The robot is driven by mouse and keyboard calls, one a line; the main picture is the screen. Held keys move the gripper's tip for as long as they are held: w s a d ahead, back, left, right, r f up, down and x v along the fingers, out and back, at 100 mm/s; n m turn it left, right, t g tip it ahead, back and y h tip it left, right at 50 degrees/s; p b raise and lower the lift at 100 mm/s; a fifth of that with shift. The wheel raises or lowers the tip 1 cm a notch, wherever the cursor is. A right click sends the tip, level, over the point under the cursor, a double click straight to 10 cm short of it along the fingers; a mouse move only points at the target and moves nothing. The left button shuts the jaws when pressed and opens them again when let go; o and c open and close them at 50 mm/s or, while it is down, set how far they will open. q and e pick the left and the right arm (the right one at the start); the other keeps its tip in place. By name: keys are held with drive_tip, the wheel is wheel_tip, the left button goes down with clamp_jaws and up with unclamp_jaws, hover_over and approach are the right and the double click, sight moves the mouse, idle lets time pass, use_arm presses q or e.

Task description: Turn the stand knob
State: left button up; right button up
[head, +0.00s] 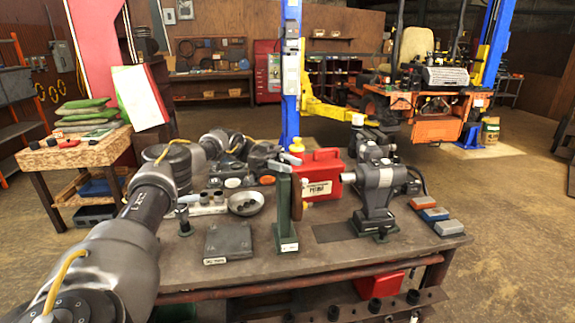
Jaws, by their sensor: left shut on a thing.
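A green upright stand (288,205) with a labelled foot rises from the front middle of the workbench (190,258). My left arm reaches in from the left, and my left gripper (277,160) is at the top of the stand, shut on a small part there. I take this part to be the stand knob; the gripper mostly hides it, and its angle cannot be told. A brown, handle-like piece shows along the stand's right side. My right gripper is out of view.
A red can (321,175) stands close behind the stand. A grey bench grinder (376,195) is to the right, with coloured blocks (435,214) beyond it. A metal bowl (244,204) and a dark flat plate (228,241) lie left of the stand.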

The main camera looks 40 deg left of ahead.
use_arm(q)
drive_tip(key=shift+g, duration=0.4)
drive_tip(key=o, duration=1)
drive_tip(key=shift+d, duration=0.1)
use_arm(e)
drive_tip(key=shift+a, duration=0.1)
